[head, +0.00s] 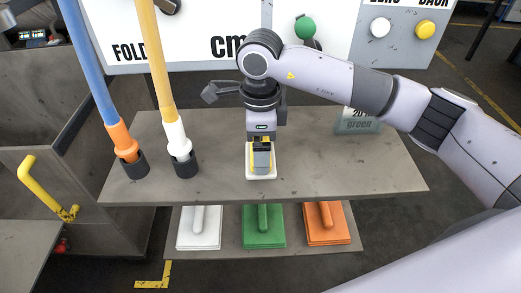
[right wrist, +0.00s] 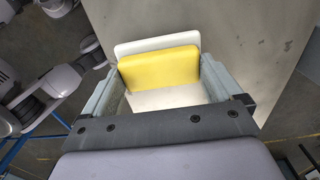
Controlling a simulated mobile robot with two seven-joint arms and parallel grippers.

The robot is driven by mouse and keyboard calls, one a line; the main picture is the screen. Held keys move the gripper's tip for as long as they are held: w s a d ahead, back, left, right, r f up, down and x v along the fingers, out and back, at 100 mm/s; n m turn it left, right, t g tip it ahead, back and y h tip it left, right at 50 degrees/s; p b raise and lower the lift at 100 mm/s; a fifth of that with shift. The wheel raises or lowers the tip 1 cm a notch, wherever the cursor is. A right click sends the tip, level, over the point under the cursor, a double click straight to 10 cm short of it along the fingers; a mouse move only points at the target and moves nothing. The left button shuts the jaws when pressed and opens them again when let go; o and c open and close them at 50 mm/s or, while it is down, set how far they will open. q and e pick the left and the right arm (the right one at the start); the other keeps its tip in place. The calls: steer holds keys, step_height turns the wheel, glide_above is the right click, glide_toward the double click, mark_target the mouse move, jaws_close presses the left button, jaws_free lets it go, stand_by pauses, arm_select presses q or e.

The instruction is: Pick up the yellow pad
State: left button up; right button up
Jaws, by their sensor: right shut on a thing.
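The yellow pad (right wrist: 160,68) sits between the two fingers of my right gripper (right wrist: 163,80) in the right wrist view, with a finger against each side. A white block or plate (right wrist: 152,45) shows behind and below it. In the head view my right gripper (head: 262,158) points down over the grey table, and only thin yellow edges of the pad (head: 249,160) show around the fingers. The white base (head: 261,177) shows under it; whether it is clear of the table I cannot tell. My left gripper is not in view.
A blue pole (head: 88,70) and a yellow pole (head: 157,70) stand in dark cups at the table's left. White (head: 199,235), green (head: 264,235) and orange (head: 326,230) handled blocks lie on the lower shelf. The table's (head: 350,175) right front is clear.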

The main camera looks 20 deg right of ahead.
step_height(320, 180, up, 18)
steer(key=p, duration=0.1)
steer(key=shift+o, duration=0.7)
